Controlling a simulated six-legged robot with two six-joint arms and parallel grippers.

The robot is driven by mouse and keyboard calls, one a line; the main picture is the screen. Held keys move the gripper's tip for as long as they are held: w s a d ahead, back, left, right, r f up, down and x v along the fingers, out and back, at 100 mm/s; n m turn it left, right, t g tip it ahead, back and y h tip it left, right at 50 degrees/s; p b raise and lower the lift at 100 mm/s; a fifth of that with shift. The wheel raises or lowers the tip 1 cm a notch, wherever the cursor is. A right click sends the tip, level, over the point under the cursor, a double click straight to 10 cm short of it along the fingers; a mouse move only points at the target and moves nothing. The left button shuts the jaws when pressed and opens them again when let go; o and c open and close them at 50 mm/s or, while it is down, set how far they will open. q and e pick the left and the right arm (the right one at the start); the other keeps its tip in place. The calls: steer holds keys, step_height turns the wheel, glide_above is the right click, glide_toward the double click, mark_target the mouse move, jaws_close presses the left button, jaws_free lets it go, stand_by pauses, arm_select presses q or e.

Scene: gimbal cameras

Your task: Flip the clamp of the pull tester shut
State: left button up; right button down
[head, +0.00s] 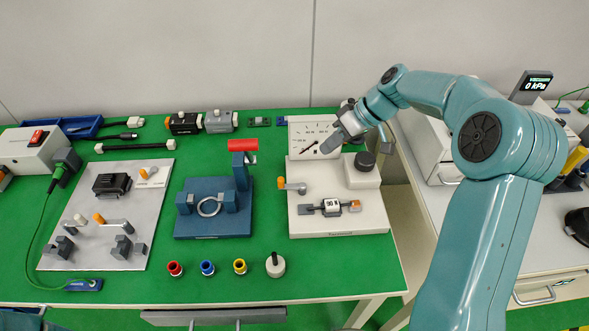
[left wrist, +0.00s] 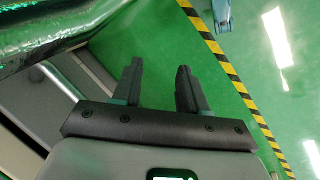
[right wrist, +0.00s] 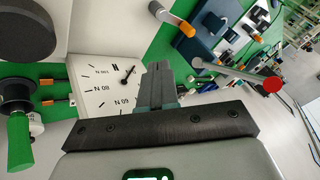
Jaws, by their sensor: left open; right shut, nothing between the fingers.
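The pull tester (head: 375,224) is a white base with an upright dial gauge (head: 302,145) at its back. A small grey lever with an orange tip (head: 282,184) lies on the left of the base; it looks like the clamp, and I cannot tell its exact position. It also shows in the right wrist view (right wrist: 186,28). A specimen with a white label (head: 332,207) lies in front of it. My right gripper (head: 338,146) is shut and empty in front of the dial, behind the lever and apart from it. My left gripper (left wrist: 160,85) is open and empty above the floor, outside the head view.
A blue press (head: 212,222) with a red handle (head: 243,145) stands left of the tester. A black knob (head: 364,161) sits on the tester's right. A grey board (head: 100,205) with levers lies further left. Several small cups stand in front; the green table's front is mostly clear.

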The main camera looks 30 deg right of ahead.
steer(key=p+x, duration=0.1)
steer(key=x, duration=0.7)
steer(key=shift+a+f, duration=0.2)
steer(key=shift+f, duration=0.05)
steer(key=a, duration=0.4)
steer(key=shift+s+f+p, duration=0.1)
steer(key=shift+s+p, duration=0.05)
steer(key=shift+p, duration=0.25)
arm_select(q)
steer(key=shift+s+a+r, duration=0.1)
steer(key=shift+s+r, duration=0.05)
steer(key=shift+r, duration=0.75)
arm_select(e)
steer(key=shift+f, duration=0.1)
arm_select(q)
steer(key=shift+f, duration=0.15)
arm_select(e)
steer(key=shift+a, duration=0.1)
arm_select(q)
steer(key=shift+s+d+f+b, duration=0.15)
steer(key=shift+d+f+b, duration=0.15)
steer(key=shift+b, duration=0.1)
arm_select(e)
steer(key=shift+n, duration=0.3)
